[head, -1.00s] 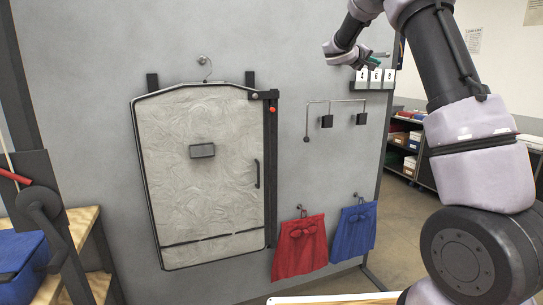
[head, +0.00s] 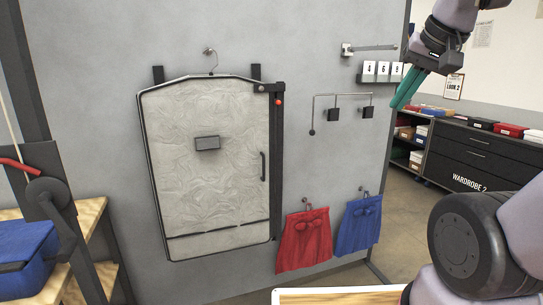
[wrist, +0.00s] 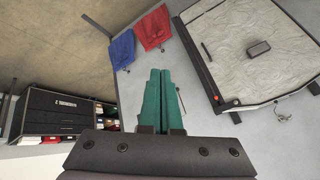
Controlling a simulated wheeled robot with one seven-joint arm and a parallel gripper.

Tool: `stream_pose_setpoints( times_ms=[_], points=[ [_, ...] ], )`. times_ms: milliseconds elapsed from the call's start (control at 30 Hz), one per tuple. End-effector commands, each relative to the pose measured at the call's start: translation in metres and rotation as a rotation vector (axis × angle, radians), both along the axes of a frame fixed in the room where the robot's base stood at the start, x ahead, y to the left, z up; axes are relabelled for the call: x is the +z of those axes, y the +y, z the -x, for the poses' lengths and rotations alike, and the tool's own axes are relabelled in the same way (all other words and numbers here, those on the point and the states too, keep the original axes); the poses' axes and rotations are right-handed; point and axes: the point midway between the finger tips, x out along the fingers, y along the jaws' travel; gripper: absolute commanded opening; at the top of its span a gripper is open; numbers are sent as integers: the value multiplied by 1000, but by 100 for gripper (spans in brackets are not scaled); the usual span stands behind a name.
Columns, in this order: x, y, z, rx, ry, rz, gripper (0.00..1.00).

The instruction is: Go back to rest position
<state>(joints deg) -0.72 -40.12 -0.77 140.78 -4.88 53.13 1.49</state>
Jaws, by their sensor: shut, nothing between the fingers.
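My gripper (head: 407,88) is at the upper right of the head view, in front of the wall panel's right edge and beside the numbered tags. Its green fingers point down and lie together with nothing between them. In the wrist view the green fingers (wrist: 161,100) lie side by side, pointing toward the grey panel. My gripper appears clear of the panel and everything hung on it.
A pale garment bag (head: 205,160) hangs on the grey panel. A red cloth (head: 304,240) and a blue cloth (head: 357,225) hang low on hooks. Numbered tags (head: 383,71) sit near my gripper. A dark drawer cabinet (head: 480,155) stands behind at right.

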Motion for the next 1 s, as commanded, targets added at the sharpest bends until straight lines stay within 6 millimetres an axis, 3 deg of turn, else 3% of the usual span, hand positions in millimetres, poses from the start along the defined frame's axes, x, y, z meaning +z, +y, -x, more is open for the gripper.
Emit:
stream_pose_setpoints(
  times_ms=[167,1000],
  points=[
    [-5,12,14,4,-19,-52,0],
    [-5,12,14,4,-19,-53,0]
  ],
)
